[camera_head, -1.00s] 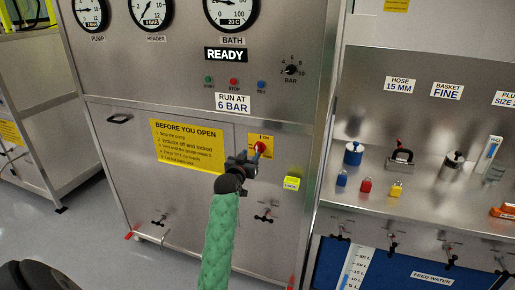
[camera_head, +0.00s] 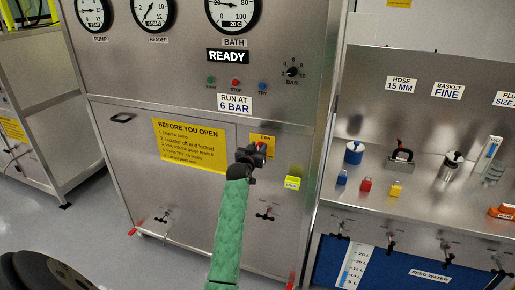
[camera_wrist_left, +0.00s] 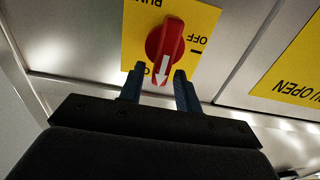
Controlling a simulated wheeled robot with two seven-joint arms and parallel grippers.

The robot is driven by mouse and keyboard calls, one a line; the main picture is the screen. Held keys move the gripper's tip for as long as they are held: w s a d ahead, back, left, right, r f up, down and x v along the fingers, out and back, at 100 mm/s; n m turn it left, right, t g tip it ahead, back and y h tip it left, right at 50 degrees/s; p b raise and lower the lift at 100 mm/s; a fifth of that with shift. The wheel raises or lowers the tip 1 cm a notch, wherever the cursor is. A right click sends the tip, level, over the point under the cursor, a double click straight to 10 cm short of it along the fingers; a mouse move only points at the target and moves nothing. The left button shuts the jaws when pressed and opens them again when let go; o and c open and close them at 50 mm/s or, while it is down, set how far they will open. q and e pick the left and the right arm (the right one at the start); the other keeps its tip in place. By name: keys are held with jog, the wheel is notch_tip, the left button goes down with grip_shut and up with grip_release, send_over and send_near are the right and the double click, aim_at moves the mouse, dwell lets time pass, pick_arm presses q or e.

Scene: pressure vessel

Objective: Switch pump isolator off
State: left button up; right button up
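The pump isolator is a red rotary knob (camera_wrist_left: 166,42) on a yellow plate (camera_head: 268,139) on the steel cabinet front. In the left wrist view the plate (camera_wrist_left: 207,22) appears upside down. The knob's white arrow points down the picture, toward lettering partly hidden by a finger; "OFF" stands to its right. My left gripper (camera_wrist_left: 160,82) is open, its two blue fingers on either side of the knob's lower end. I cannot tell whether they touch it. In the head view this gripper (camera_head: 256,153) covers most of the knob. My right gripper is not in view.
A yellow "Before you open" sign (camera_head: 188,143) is left of the isolator. A yellow-green lock tag (camera_head: 293,182) is to its lower right. Small valves (camera_head: 267,212) stick out below. A bench (camera_head: 420,190) with padlocks and fittings stands at the right.

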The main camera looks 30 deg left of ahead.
pick_arm(q)
grip_shut()
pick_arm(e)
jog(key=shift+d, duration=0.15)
